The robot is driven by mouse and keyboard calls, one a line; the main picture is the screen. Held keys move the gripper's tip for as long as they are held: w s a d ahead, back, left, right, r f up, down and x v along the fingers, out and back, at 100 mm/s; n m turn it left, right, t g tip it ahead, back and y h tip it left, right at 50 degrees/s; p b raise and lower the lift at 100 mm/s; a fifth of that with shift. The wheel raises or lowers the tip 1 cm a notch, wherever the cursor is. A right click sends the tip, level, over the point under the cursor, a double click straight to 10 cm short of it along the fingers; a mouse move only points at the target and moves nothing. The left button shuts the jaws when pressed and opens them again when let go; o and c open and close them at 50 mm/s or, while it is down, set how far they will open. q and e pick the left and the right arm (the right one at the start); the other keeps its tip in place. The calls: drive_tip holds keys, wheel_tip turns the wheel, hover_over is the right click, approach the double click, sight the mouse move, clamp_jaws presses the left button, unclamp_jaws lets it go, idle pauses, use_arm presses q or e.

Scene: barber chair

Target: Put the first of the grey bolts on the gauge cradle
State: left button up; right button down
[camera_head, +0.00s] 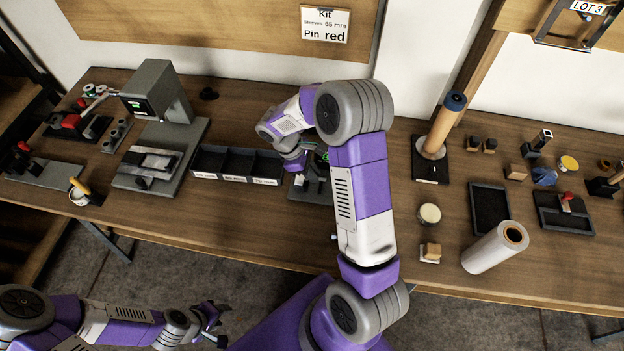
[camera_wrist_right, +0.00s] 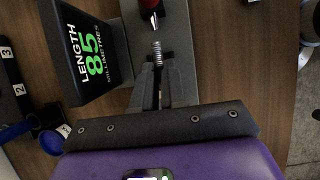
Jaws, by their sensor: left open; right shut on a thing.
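The length gauge shows in the right wrist view, with a dark display (camera_wrist_right: 88,55) reading "LENGTH 85 MILLIMETRES" in white and green. Its grey base (camera_wrist_right: 183,60) runs beside the display; a red part with a pointed metal tip (camera_wrist_right: 151,18) faces the bolt. A grey threaded bolt (camera_wrist_right: 157,52) sticks out from my right gripper (camera_wrist_right: 156,78), which is shut on it over the grey base. I cannot tell whether the bolt touches the cradle. In the head view the gauge (camera_head: 308,188) is largely hidden by my right arm. My left gripper (camera_head: 216,325) is open and empty, off the table's front edge.
A black tray with three labelled compartments (camera_head: 237,179) stands left of the gauge. A grey machine with a screen (camera_head: 157,90) is farther left. Right of my arm are a wooden post (camera_head: 440,130), a white roll (camera_head: 495,248) and a dark tray (camera_head: 490,208).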

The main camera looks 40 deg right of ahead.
wheel_tip(320, 180, down, 3)
drive_tip(key=shift+f+b, duration=0.15)
drive_tip(key=shift+b, duration=0.15)
drive_tip(key=shift+f, duration=0.15)
drive_tip(key=c, duration=1.2)
unclamp_jaws()
drive_tip(key=shift+r, duration=0.2)
drive_tip(key=p+v, duration=0.2)
drive_tip(key=v, duration=1)
